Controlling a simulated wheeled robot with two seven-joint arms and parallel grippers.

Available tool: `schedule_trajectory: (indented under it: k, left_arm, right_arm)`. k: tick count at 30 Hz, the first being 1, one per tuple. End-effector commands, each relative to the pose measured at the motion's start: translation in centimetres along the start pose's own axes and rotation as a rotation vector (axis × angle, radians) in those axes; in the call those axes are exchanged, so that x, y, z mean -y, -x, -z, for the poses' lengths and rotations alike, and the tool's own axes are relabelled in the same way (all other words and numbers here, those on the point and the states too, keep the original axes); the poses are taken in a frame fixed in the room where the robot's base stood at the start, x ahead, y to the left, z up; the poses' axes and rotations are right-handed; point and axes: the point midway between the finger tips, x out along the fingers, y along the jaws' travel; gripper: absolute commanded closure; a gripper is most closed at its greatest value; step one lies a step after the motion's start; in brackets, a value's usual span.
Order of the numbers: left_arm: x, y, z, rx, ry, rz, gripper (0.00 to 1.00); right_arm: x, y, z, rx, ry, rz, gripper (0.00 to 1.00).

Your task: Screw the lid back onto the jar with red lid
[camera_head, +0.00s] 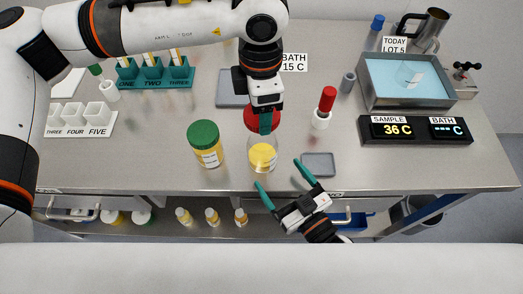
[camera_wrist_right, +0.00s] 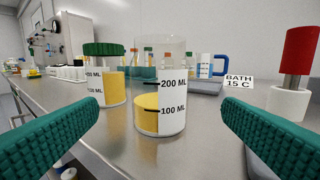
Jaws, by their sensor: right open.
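The open jar (camera_head: 262,157) stands upright on the steel bench, clear-walled with yellow contents. The red lid (camera_head: 250,114) is at my left gripper (camera_head: 265,123), which is seen edge-on from above. The gripper is shut on the lid, held above and apart from the jar; one finger hides part of it. My right gripper (camera_head: 277,173) is open and empty, its fingers apart in front of the jar, not touching it.
A green-lidded jar (camera_head: 205,145) stands close left of the open jar. A red-topped white holder (camera_head: 322,110) and a grey tray (camera_head: 318,164) are to the right.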

Motion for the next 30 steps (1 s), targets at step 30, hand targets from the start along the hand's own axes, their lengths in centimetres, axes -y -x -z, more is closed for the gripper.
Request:
schedule_trajectory:
  k: [30]
  left_arm:
    - [0.0,0.0,0.0,0.000,-0.001,0.000,0.58]
  right_arm:
    - [0.0,-8.4,0.0,-0.001,0.000,-0.001,0.29]
